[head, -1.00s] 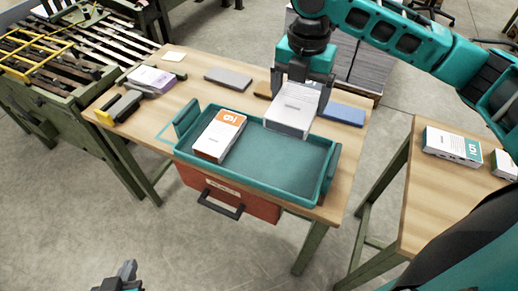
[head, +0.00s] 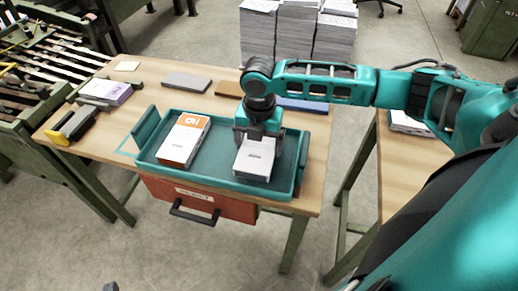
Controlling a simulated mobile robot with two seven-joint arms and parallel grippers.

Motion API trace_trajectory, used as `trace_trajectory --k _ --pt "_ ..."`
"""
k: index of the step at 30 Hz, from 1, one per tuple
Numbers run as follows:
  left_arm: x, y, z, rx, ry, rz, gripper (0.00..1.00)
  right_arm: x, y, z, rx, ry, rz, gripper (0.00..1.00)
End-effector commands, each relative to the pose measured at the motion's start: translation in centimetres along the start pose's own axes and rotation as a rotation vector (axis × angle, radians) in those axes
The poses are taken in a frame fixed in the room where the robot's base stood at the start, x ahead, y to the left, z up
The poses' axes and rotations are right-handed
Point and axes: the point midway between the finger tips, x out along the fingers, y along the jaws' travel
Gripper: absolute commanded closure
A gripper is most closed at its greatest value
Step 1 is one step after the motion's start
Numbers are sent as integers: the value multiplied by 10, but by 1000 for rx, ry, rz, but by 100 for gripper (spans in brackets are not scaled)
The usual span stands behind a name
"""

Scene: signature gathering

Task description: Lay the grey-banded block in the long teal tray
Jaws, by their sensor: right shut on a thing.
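The grey-banded block (head: 254,163) is white with a grey band near its top end. My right gripper (head: 259,140) is shut on its far end from above and hides part of it. The block is within the rim of the long teal tray (head: 207,183), in its right half; I cannot tell whether it touches the tray floor. An orange-banded white block (head: 184,142) lies in the tray's left half, apart from the held block. Only a tip of my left gripper (head: 111,287) shows at the bottom edge, so its jaws cannot be judged.
A purple-banded block (head: 107,91) and a black and yellow tool (head: 73,125) lie left on the wooden table (head: 148,75). Grey (head: 187,82), brown (head: 230,89) and blue (head: 303,105) flat pieces lie behind the tray. A red drawer (head: 196,199) hangs below.

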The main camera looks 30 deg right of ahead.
Motion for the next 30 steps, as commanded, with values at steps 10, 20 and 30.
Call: trace_trajectory --k 10,20,30 --pt "2 1 1 -2 2 4 100 22 0 0 -1 0 1 50" --pt "1 1 0 -1 3 4 100 25 0 0 -1 0 0 0" --pt "0 1 -1 0 0 4 100 9 0 0 0 0 2 0"
